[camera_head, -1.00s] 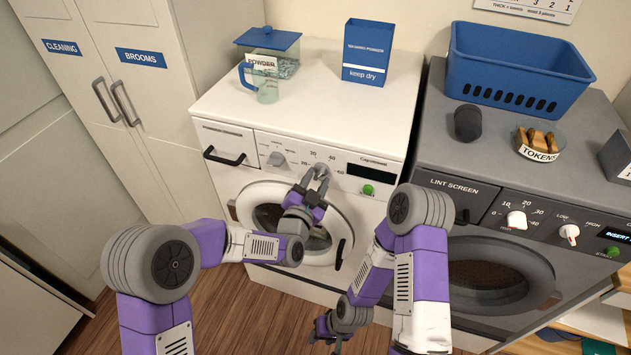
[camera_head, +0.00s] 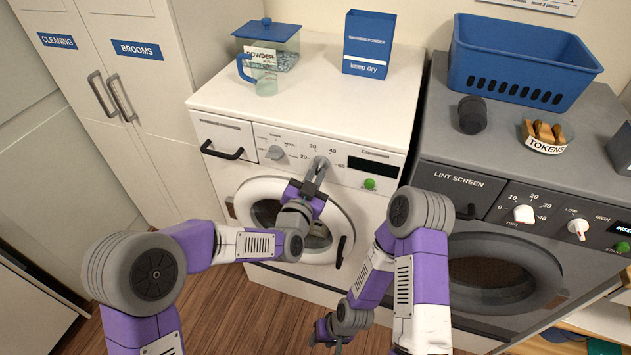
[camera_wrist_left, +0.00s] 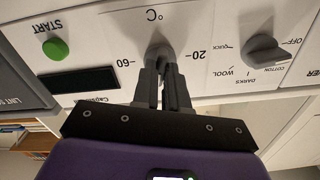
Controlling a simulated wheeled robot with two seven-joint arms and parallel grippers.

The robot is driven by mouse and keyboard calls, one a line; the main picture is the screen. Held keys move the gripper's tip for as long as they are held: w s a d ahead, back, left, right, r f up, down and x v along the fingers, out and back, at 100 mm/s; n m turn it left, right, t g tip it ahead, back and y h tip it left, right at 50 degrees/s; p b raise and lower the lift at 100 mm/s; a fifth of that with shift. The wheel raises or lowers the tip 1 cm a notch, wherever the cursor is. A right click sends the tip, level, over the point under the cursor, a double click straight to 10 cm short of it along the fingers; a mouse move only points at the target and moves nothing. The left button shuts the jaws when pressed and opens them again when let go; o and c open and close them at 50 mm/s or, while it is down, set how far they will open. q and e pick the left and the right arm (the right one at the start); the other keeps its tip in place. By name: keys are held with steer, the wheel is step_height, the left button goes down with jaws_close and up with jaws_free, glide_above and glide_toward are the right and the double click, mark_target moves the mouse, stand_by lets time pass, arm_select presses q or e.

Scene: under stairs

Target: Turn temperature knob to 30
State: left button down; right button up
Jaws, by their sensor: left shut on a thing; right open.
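The temperature knob (camera_wrist_left: 159,50) is on the white washing machine's front panel. My left gripper (camera_head: 320,164) is at it, and the jaws are shut on the knob. In the left wrist view, which sees the panel upside down, the left gripper's fingers (camera_wrist_left: 162,78) meet at the knob. The marks 20 (camera_wrist_left: 199,55) and 60 (camera_wrist_left: 125,62) show on either side. In the head view the marks 30 (camera_head: 312,147) and 40 (camera_head: 333,151) show above it. The knob's pointer is mostly hidden by the fingers. My right gripper (camera_head: 329,329) hangs low in front of the machine, open and empty.
The program knob (camera_head: 275,153), the dark display (camera_head: 374,167) and the green start button (camera_head: 369,184) flank the temperature knob. The round door (camera_head: 345,222) is below. A grey dryer (camera_head: 460,192) stands to the right. Powder containers stand on top.

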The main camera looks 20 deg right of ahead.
arm_select(q)
steer(key=n+b, duration=0.1)
steer(key=b, duration=0.1)
steer(key=n+b, duration=0.4)
steer(key=shift+f, duration=0.25)
steer(key=shift+r+n+b, duration=0.2)
steer(key=shift+n+b, duration=1.5)
steer(key=shift+n, duration=0.4)
steer(key=c, duration=1.2)
jaws_free()
steer(key=shift+o, duration=0.2)
steer(key=v, duration=0.7)
steer(key=shift+s+a+p, duration=0.2)
steer(key=shift+s+p, duration=0.1)
steer(key=shift+p, duration=0.05)
